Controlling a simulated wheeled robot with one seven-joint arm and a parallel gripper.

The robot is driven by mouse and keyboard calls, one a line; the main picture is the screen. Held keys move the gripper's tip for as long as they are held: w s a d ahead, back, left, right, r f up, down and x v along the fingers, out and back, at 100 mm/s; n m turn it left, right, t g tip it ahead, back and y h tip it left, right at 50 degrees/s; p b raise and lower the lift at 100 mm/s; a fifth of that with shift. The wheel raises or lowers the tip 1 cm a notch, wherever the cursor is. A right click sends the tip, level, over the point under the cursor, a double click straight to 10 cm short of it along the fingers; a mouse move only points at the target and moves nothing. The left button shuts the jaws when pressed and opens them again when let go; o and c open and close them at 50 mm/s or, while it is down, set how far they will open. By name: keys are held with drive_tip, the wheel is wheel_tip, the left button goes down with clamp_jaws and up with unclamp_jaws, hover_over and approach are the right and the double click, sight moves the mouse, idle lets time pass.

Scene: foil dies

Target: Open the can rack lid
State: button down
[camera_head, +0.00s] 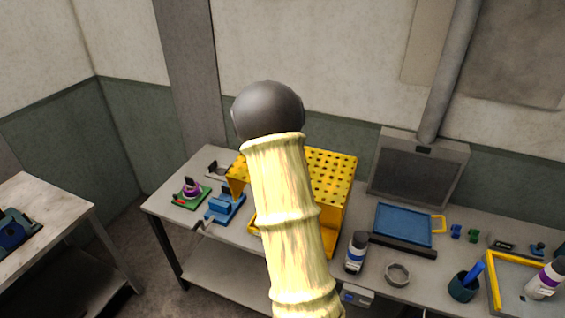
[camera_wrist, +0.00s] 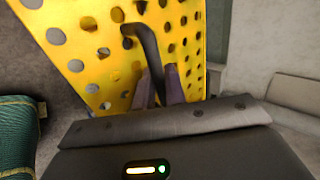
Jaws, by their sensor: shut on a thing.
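The yellow can rack (camera_head: 338,225) stands on the workbench, partly hidden behind my arm. Its lid (camera_head: 330,172) is a yellow panel full of round holes, and it fills much of the wrist view (camera_wrist: 85,48). A dark bent handle (camera_wrist: 147,45) stands off the lid. My gripper (camera_wrist: 161,86) is shut on this handle, with its two fingers close together at the handle's lower end. In the head view my arm hides the gripper and the handle. I cannot tell how far the lid is raised.
Left of the rack are a blue fixture (camera_head: 222,207) and a green plate with a purple part (camera_head: 191,192). A grey box (camera_head: 418,168) stands behind.

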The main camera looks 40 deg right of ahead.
drive_tip(key=c, duration=1.6)
unclamp_jaws()
drive_tip(key=shift+o, duration=0.3)
drive_tip(key=shift+w+d+f, duration=0.1)
drive_tip(key=shift+w, duration=0.1)
drive_tip(key=shift+s, duration=0.25)
drive_tip(key=shift+a+r, duration=0.25)
drive_tip(key=v, duration=1.6)
drive_tip(key=shift+r, duration=0.2)
drive_tip(key=shift+a, duration=0.1)
